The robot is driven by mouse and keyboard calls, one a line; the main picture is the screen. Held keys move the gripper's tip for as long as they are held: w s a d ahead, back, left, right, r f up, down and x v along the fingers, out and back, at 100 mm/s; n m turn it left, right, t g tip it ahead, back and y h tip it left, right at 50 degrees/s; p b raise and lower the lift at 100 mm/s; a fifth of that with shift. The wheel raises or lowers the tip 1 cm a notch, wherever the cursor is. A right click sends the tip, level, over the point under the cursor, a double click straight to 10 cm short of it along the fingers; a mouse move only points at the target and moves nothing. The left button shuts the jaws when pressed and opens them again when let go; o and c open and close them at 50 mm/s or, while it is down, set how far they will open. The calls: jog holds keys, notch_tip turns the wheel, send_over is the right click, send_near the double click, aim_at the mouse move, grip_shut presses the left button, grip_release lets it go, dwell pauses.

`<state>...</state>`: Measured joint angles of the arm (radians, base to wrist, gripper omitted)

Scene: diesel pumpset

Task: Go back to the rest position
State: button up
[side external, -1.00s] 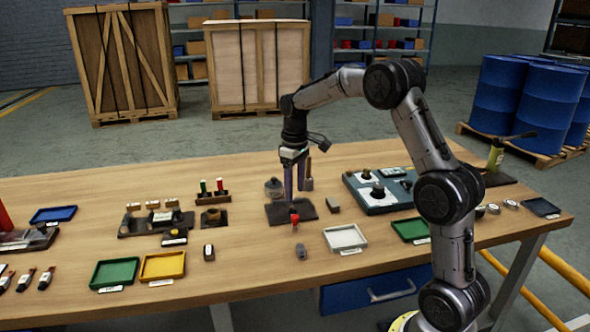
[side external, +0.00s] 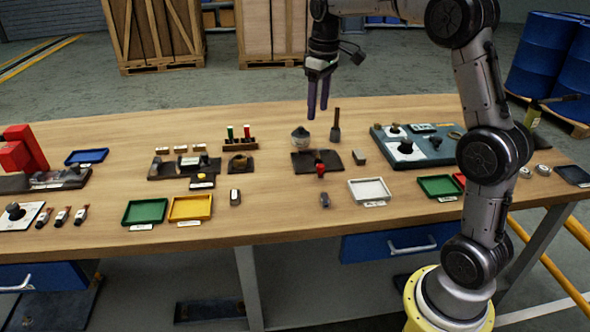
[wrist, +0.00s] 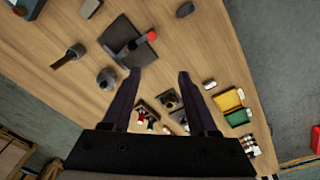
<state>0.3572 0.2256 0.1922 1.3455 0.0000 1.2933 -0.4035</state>
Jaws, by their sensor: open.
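My gripper (side external: 317,98) hangs above the back middle of the wooden workbench (side external: 270,215), fingers pointing down. Its fingers are apart with nothing between them. In the wrist view the gripper (wrist: 160,78) also shows open and empty, with the bench top well below. A dark mat with a red-knobbed part (side external: 320,169) lies on the bench in front of and below the gripper. A grey round pot (side external: 300,138) and an upright brown-handled tool (side external: 336,128) stand just behind the mat, apart from the fingers.
Green (side external: 146,211), yellow (side external: 190,207) and white (side external: 369,191) trays lie along the front. A grey-blue board with parts (side external: 412,150) sits at right. A rack with red and green pieces (side external: 240,142) stands behind. Wooden crates (side external: 152,32) and blue barrels (side external: 546,55) are beyond the bench.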

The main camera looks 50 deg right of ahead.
jog(key=s+a+r+n+t, duration=0.1)
jog(key=s+a+r+t, duration=0.1)
jog(key=s+a+r, duration=0.35)
jog(key=s+a+r+t, duration=0.1)
jog(key=s+a+r, duration=0.1)
jog(key=s+a, duration=0.5)
jog(key=s+a+f+m+t, duration=0.1)
jog(key=s+a+f, duration=0.2)
jog(key=s+f, duration=0.6)
jog(key=s, duration=0.4)
jog(key=shift+s+a+f+m+t, duration=0.15)
jog(key=shift+s+f+m+t, duration=0.05)
jog(key=shift+m+t, duration=0.1)
